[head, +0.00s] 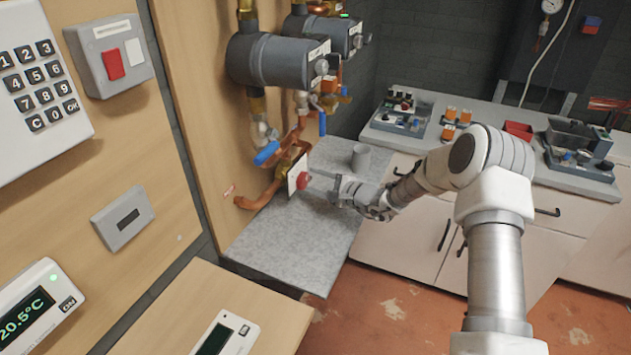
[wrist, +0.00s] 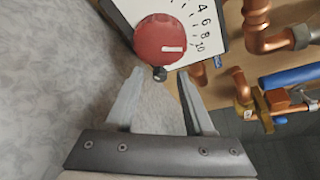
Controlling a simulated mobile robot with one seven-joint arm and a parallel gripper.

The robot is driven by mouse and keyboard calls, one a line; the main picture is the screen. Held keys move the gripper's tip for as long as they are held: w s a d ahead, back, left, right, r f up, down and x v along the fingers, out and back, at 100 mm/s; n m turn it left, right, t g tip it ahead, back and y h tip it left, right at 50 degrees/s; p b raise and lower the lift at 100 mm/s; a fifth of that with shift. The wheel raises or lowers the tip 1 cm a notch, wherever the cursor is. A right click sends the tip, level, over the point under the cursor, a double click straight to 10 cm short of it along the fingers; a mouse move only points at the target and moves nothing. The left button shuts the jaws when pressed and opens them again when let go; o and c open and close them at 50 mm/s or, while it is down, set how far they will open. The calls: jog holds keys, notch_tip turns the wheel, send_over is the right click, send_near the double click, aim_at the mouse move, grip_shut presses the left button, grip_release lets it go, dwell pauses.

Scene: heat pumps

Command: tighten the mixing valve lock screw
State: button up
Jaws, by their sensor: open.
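The mixing valve's red knob (head: 303,180) sits on a white plate on the copper pipework. In the wrist view the red knob (wrist: 161,38) carries a white mark, and the white scale plate (wrist: 205,42) shows printed numbers. A small dark lock screw (wrist: 160,74) sticks out just below the knob. My gripper (head: 320,182) is at the valve, reaching from the right. In the wrist view my gripper (wrist: 160,82) is open, with one finger on each side of the screw near the tips. Whether either finger touches it, I cannot tell.
Copper pipes with a blue-handled valve (head: 266,153) and dark pumps (head: 278,60) are close above. Trays of parts (head: 402,117) lie on the back counter. The worktop's front is clear.

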grip_shut()
dwell(0.3)
jog(key=m+g+p, duration=0.1)
jog(key=m+p, duration=0.1)
jog(key=shift+w+r+m+g, duration=0.15)
jog(key=shift+r+m+g, duration=0.05)
jog(key=shift+m+g, duration=0.2)
jog(key=shift+m, duration=0.3)
jog(key=shift+f, duration=0.1)
grip_release()
